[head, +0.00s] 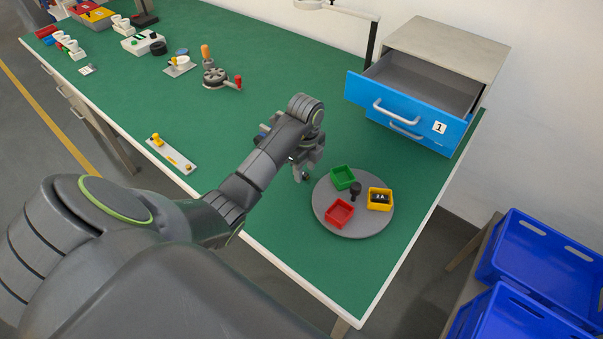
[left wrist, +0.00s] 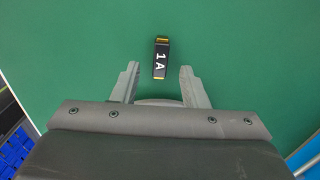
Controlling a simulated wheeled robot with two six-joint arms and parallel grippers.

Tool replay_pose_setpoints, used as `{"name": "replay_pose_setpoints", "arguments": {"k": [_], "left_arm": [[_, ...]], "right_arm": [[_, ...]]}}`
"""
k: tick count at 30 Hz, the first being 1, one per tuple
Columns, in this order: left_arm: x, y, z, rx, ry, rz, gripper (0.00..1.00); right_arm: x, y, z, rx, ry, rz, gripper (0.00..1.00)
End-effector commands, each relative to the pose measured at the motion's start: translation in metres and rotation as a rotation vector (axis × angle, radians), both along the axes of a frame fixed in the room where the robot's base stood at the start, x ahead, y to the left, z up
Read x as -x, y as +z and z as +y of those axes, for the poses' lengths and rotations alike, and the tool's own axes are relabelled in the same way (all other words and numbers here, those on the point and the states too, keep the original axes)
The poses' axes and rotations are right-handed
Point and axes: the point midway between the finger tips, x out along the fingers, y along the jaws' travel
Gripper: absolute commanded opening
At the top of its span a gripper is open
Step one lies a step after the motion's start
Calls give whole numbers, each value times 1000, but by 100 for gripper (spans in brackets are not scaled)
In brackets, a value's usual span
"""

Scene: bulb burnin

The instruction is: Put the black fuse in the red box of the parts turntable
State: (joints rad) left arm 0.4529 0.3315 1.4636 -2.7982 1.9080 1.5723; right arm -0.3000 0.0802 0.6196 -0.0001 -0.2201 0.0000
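The black fuse (left wrist: 161,59), marked "1 A" with brass-coloured ends, lies on the green bench top in the left wrist view. My left gripper (left wrist: 158,68) is open, its fingers on either side of the fuse's near end in the picture, with gaps on both sides. In the head view my left gripper (head: 303,166) is left of the turntable and hides the fuse. The grey round parts turntable (head: 331,213) carries a red box (head: 339,213), a green box (head: 343,178) and a yellow box (head: 380,199). The red box looks empty. My right gripper is not in view.
The yellow box holds a black labelled part (head: 380,197). A dark knob (head: 355,189) stands mid-turntable. A blue-fronted drawer (head: 410,112) stands open behind. A small plate with yellow parts (head: 171,154) lies left. Blue crates (head: 540,255) are at right, beyond the bench edge.

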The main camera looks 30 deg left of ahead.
Motion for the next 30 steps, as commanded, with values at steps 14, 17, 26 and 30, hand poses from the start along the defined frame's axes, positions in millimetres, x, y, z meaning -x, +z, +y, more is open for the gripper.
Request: {"name": "replay_pose_setpoints", "arguments": {"k": [14,17,26,30], "left_arm": [[0,-11,0,0,-1,0,23],[0,-11,0,0,-1,0,10],[0,-10,0,0,-1,0,0],[0,-9,0,-1,-1,-1,0]], "right_arm": [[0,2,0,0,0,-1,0],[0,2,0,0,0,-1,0],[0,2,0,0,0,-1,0],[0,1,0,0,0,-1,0]]}}
